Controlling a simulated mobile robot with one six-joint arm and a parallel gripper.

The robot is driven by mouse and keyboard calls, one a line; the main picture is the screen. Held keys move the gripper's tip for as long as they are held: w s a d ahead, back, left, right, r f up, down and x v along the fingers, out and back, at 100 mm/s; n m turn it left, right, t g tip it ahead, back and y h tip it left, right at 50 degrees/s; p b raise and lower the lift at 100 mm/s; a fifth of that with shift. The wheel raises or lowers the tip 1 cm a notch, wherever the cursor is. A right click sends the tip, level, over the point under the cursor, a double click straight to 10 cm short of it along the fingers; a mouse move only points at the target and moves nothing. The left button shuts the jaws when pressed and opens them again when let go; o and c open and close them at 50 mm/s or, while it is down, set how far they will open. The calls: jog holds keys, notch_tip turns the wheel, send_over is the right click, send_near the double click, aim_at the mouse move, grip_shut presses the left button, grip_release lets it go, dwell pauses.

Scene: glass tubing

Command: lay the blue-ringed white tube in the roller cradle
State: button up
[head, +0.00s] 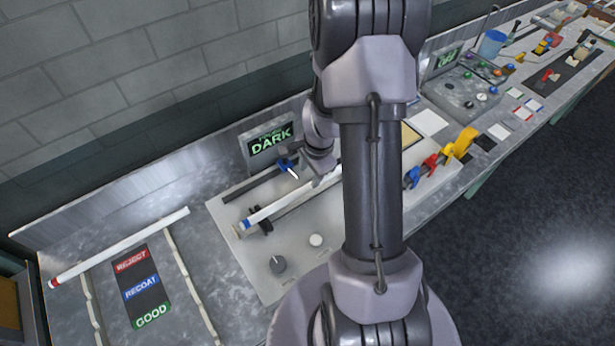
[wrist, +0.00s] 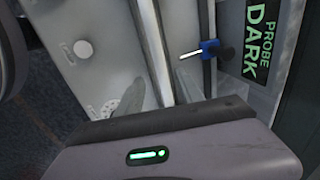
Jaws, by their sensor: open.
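The blue-ringed white tube (head: 290,202) lies slantwise over the pale panel, its blue ring near the lower left end. Black supports (head: 262,226), seemingly the roller cradle, show beside and under that end; I cannot tell whether the tube rests fully on them. My arm hides its far end. My gripper (head: 324,178) is at the tube's upper right part, mostly behind my arm. In the wrist view my gripper (wrist: 160,92) is open, a finger on either side of the tube (wrist: 152,40). Contact cannot be made out.
A blue-bodied probe (head: 286,164) sits on a dark rail behind the tube, near the DARK sign (head: 270,140). A red-ringed white tube (head: 120,247) lies across the left rack, by the REJECT, RECOAT and GOOD board (head: 141,287). A knob (head: 278,264) stands in front.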

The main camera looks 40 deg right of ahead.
jog(key=a+r+n+t, duration=0.1)
jog(key=a+r+n, duration=0.3)
jog(key=r, duration=0.5)
jog(key=a+r+n+t, duration=0.1)
jog(key=a+r+n, duration=0.1)
jog(key=a+r, duration=0.6)
jog(key=s+a+r+n+t+y, duration=0.1)
jog(key=s+a+r+n+y, duration=0.1)
jog(key=s+a+r+n, duration=0.6)
jog(key=s+a+r, duration=0.3)
jog(key=s+r, duration=0.1)
jog(key=s, duration=0.2)
jog(key=shift+a+t, duration=0.3)
jog(key=shift+a, duration=0.1)
jog(key=shift+s, duration=0.1)
